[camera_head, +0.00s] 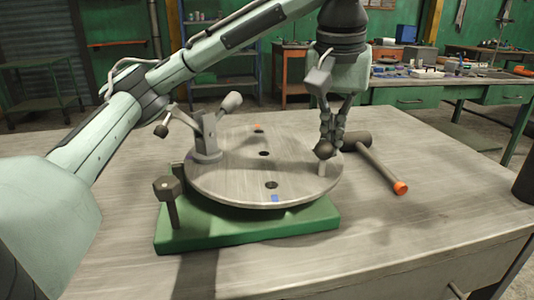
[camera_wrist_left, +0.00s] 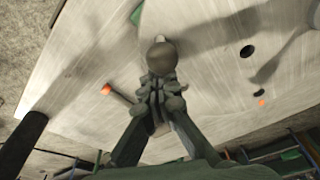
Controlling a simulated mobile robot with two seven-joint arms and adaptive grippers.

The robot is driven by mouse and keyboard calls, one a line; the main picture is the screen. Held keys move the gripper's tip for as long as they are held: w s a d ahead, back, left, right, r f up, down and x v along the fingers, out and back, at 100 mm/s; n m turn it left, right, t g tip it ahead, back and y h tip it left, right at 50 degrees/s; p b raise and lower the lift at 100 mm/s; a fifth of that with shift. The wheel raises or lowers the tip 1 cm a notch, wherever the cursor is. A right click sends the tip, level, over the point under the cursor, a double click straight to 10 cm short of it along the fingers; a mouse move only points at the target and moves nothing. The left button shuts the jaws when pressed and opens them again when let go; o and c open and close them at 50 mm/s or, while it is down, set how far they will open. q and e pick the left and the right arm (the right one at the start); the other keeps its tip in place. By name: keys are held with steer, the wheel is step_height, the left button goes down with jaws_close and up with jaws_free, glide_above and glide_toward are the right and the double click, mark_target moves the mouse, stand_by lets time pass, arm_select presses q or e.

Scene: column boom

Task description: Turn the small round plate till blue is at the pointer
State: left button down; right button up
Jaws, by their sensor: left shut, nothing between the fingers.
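The small round plate (camera_head: 235,170) lies flat on a green base (camera_head: 240,232). A blue mark (camera_head: 275,198) is at its front edge, an orange mark (camera_head: 258,126) at its back, and a small bluish-purple mark (camera_head: 190,157) at its left edge. A dark ball knob (camera_head: 323,150) on a pale post stands at the plate's right edge; the knob also shows in the wrist view (camera_wrist_left: 162,58). My left gripper (camera_head: 331,138) is shut and empty, right at the knob; I cannot tell whether they touch. I cannot clearly pick out the pointer. My right gripper is out of view.
A clamp with lever handles (camera_head: 207,138) stands at the plate's left edge. A hex-headed post (camera_head: 168,190) rises from the base's front left. A hammer with an orange handle end (camera_head: 400,188) lies right of the plate.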

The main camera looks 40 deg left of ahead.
mark_target(322, 150)
arm_select(q)
steer(key=shift+s+d, duration=0.15)
steer(key=shift+s, duration=1.05)
steer(key=shift+s, duration=0.8)
steer(key=shift+s, duration=0.95)
